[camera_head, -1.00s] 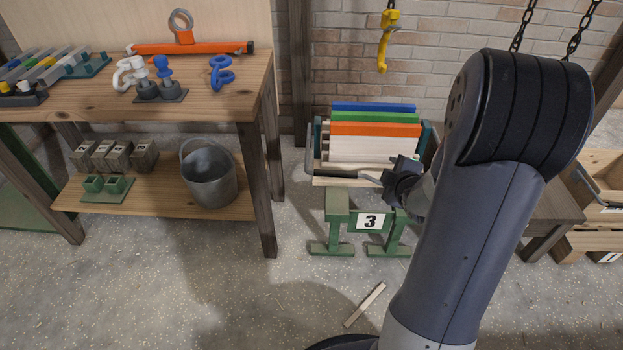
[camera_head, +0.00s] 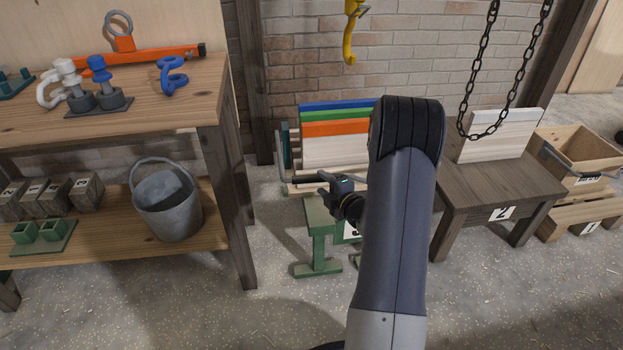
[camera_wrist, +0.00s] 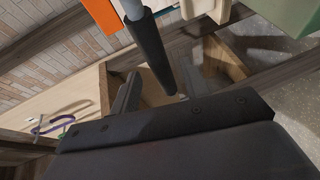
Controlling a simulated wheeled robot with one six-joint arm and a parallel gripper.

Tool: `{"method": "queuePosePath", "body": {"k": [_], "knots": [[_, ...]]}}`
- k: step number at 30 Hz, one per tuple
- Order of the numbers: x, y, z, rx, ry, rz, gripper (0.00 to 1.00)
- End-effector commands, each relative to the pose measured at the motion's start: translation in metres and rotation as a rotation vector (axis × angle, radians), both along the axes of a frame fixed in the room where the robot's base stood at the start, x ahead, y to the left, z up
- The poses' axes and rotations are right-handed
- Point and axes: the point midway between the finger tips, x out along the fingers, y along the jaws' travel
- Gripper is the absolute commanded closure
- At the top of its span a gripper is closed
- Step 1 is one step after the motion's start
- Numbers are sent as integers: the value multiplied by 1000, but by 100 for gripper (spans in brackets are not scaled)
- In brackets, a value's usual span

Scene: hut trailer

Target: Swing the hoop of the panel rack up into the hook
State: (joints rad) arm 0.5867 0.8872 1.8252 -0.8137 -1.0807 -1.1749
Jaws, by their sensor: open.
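The panel rack (camera_head: 335,152) stands on a green trestle and holds blue, green, orange and pale panels. Its grey hoop (camera_head: 282,165) hangs down at the front, with a dark grip (camera_head: 305,180) along its lower bar. The yellow hook (camera_head: 348,42) hangs above the rack, in front of the brick wall. My gripper (camera_head: 337,188) is open at the hoop's front bar. In the wrist view the dark grip (camera_wrist: 150,48) appears between the open fingers (camera_wrist: 155,95); I cannot tell if they touch it. My arm hides the right part of the rack and hoop.
A wooden bench (camera_head: 150,110) with shackles and a bucket (camera_head: 168,200) on its lower shelf stands at left. A low table (camera_head: 500,185) with panels and a hanging chain (camera_head: 485,115) is at right, beside a wooden crate (camera_head: 575,160). The floor in front is mostly clear.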

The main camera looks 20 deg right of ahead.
Motion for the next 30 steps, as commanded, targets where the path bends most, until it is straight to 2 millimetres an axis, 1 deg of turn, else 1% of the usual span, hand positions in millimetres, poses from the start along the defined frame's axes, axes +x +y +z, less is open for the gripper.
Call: {"method": "queuePosePath", "body": {"k": [1, 6, 9, 12, 22, 30], "knots": [[11, 3, -3, 0, -2, 3, 56], [39, 6, -9, 1, -2, 2, 56], [50, 7, -10, 1, -1, 0, 56], [57, 7, -11, 2, -1, 0, 56], [60, 8, -11, 2, 0, -1, 56], [60, 8, -11, 2, 0, -1, 78]]}}
